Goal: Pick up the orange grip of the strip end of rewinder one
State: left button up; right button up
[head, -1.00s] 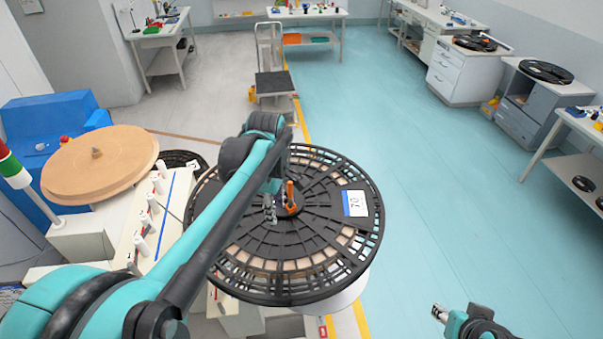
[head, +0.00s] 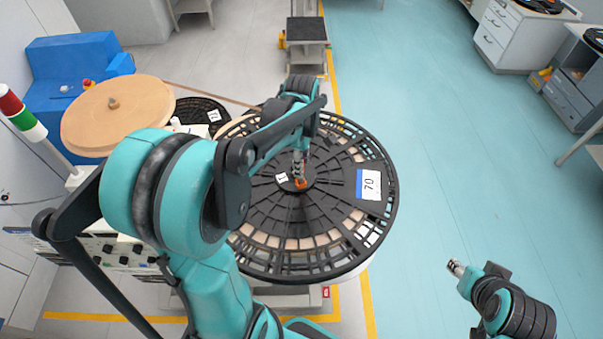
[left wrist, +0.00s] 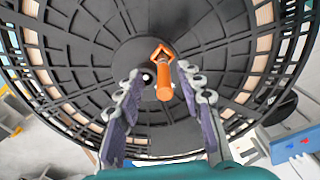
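The orange grip (left wrist: 164,82) stands near the hub of the large black slotted reel (left wrist: 90,75), with an angular orange piece at its far end. In the head view the orange grip (head: 301,184) shows just under my left gripper (head: 299,165). In the left wrist view my left gripper (left wrist: 160,88) is open, one finger on each side of the grip, with visible gaps; its depth relative to the fingertips is hard to tell. My right gripper (head: 456,267) is off to the lower right, away from the reel, too small to read.
A label reading 70 (head: 371,185) lies on the reel's right side. A tan disc (head: 118,112) stands at the left beside a blue machine body (head: 70,65) and a red-green lamp (head: 22,115). A trolley (head: 306,30) stands behind.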

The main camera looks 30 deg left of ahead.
pick_arm(q)
jog(key=shift+s+f, duration=0.2)
jog(key=shift+s, duration=0.1)
jog(key=shift+w, duration=0.1)
grip_shut()
